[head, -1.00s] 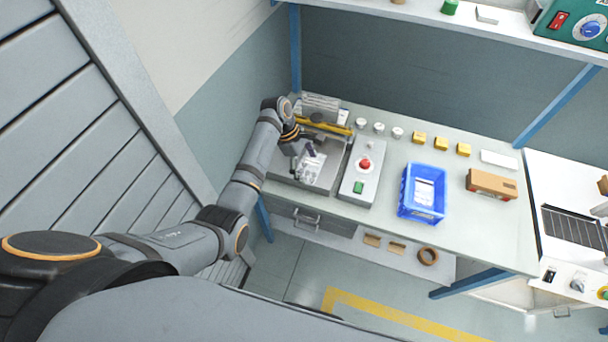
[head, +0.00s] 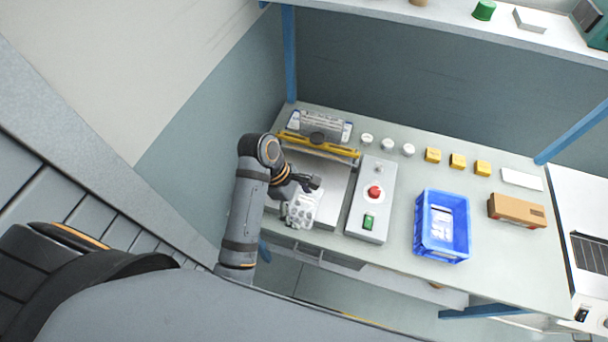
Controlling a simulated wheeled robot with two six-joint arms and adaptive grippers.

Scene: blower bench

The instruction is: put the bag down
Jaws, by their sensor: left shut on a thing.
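My left gripper (head: 305,187) is shut on a pale, translucent bag (head: 301,209) with rounded bumps in it. The bag is at the front edge of the grey metal plate of the bench device (head: 326,178), below the yellow bar. I cannot tell whether the bag touches the plate or hangs just above it. The fingertips are small and partly hidden by the wrist. My right gripper is not in view.
Right of the plate stands a control box (head: 371,200) with a red button and a green switch. Further right are a blue crate (head: 442,228) with white packets and a brown box (head: 516,211). White cups and yellow blocks (head: 457,160) line the back.

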